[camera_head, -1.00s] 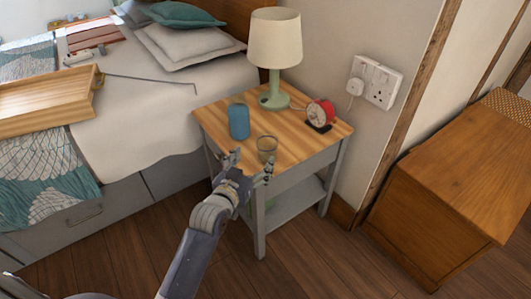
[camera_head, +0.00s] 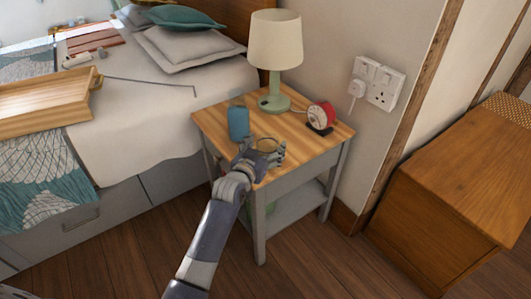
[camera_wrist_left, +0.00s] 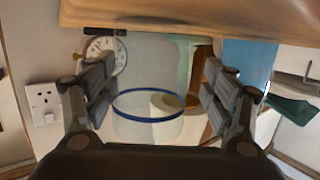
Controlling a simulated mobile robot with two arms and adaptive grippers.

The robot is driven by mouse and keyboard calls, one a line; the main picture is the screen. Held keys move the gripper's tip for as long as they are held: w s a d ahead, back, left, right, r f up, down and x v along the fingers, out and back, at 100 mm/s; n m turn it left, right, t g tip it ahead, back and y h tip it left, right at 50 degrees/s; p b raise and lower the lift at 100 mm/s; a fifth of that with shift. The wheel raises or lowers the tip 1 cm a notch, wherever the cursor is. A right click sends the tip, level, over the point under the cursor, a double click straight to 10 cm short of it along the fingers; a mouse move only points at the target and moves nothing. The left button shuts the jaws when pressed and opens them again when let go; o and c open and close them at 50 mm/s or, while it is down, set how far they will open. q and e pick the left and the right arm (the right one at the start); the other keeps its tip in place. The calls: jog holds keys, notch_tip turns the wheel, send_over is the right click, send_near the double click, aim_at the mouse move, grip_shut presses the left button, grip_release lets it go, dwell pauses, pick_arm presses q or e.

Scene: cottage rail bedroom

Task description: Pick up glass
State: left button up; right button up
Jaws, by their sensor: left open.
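The clear glass (camera_head: 267,144) stands on the wooden top of the bedside table (camera_head: 215,118), near its front edge. My left gripper (camera_head: 262,151) is at the glass and hides most of its lower part in the head view. In the left wrist view the glass (camera_wrist_left: 148,122), with a blue rim, lies between the two spread fingers of the left gripper (camera_wrist_left: 158,85). Gaps show between the fingers and the glass, so the gripper is open around it. My right gripper is not in view.
A blue cup (camera_head: 238,122) stands just left of the glass. A green lamp (camera_head: 275,45) and a red alarm clock (camera_head: 320,116) stand behind it. A bed with a wooden tray (camera_head: 40,108) is at the left, a wooden cabinet (camera_head: 450,170) at the right.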

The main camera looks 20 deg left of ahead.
pick_arm(q)
jog(key=shift+w, duration=0.1)
jog(key=c, duration=1.3)
